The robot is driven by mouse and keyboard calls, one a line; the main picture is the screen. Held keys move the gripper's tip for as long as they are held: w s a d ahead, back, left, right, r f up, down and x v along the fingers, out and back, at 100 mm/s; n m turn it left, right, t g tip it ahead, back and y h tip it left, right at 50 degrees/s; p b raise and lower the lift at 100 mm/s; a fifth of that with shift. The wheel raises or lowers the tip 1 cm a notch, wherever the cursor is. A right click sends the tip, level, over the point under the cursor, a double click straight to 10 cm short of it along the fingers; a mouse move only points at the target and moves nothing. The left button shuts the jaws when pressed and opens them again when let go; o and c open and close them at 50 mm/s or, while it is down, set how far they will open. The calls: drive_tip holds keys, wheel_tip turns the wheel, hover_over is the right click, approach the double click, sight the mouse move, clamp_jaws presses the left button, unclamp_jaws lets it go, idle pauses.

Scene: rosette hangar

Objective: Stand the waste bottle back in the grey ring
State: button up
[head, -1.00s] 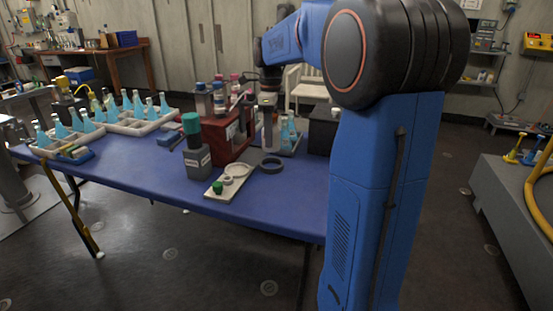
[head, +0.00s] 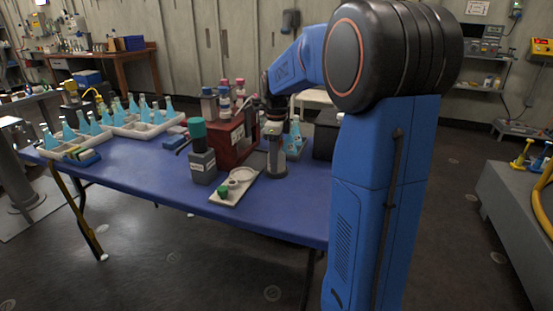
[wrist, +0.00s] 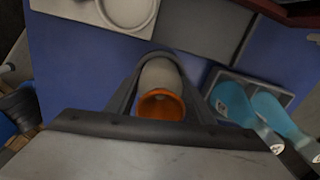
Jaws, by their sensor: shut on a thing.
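The waste bottle (head: 274,157), a pale grey cylinder, is upright near the front right of the blue table. My gripper (head: 272,129) is above it and shut on its upper part. In the wrist view my gripper (wrist: 163,90) has a finger on each side of the bottle (wrist: 159,74), whose orange mouth faces the camera. The dark grey ring (head: 277,175) shows around the bottle's foot in the head view. Whether the bottle rests fully on the table inside it is too small to tell.
A pale tray (head: 247,185) with a white ring and green cap lies just left. A grey green-capped bottle (head: 202,165) stands beyond it. A red box (head: 228,142) and blue flasks (head: 294,138) stand behind. The table front is clear.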

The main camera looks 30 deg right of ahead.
drive_tip(key=o, duration=1.2)
drive_tip(key=shift+f, duration=0.1)
drive_tip(key=shift+c, duration=0.2)
wheel_tip(320, 180, up, 12)
drive_tip(key=shift+r, duration=0.2)
